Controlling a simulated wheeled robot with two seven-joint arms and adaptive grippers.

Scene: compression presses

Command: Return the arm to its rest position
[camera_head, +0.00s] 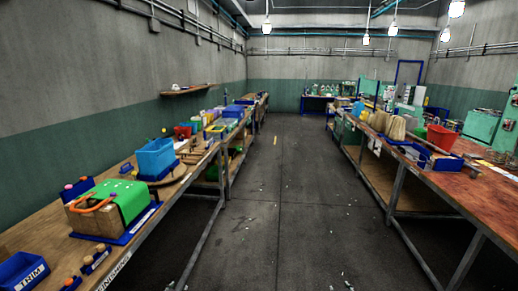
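Neither of my grippers shows in the head view, and no part of my arms is in sight. The view looks down a long aisle between two rows of workbenches. I cannot tell from this picture where my arms are or what they hold.
The dark floor aisle (279,200) is open, with small scraps scattered on it. The left bench carries a box with a green cover (125,201), a light blue bin (156,158) and a dark blue bin (22,270). The right bench (480,200) carries a red bucket (441,137).

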